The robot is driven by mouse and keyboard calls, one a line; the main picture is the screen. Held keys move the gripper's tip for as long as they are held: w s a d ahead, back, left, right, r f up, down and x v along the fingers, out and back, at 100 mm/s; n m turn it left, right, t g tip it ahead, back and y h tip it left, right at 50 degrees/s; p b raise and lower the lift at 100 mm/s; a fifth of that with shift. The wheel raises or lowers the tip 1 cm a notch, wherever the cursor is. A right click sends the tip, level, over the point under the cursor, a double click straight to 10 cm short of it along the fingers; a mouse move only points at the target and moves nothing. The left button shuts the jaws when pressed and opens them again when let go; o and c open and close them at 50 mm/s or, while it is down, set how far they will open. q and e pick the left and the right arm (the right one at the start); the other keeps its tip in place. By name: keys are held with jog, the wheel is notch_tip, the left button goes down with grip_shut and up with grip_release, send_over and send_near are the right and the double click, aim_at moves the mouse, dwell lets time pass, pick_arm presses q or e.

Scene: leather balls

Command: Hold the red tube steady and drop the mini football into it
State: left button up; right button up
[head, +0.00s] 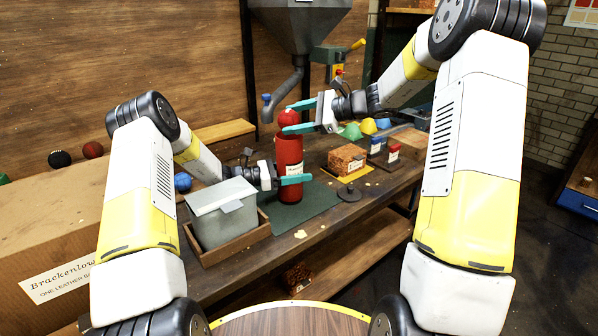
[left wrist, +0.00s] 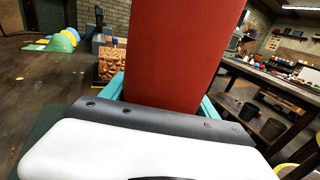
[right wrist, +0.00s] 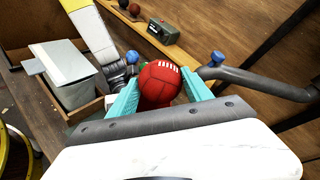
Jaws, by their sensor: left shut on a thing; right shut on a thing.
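The red tube (head: 289,160) stands upright on a dark green mat (head: 300,212) on the workbench. My left gripper (head: 293,179) is shut on the tube low on its side; the tube also fills the middle of the left wrist view (left wrist: 172,55). The mini football (head: 288,117), red with white lacing, is at the tube's mouth in the head view. My right gripper (head: 300,116) is shut on the football, which shows between its teal fingers in the right wrist view (right wrist: 160,82).
A grey lidded box (head: 226,222) in a wooden tray stands left of the tube. A hopper (head: 300,25) with a bent spout (head: 290,88) hangs close behind.

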jog(key=shift+f, duration=0.35)
jog(key=o, duration=1.5)
jog(key=shift+o, duration=0.2)
jog(key=v, duration=1.2)
jog(key=shift+w+d+r, duration=0.1)
pick_arm(q)
jog(key=o, duration=2)
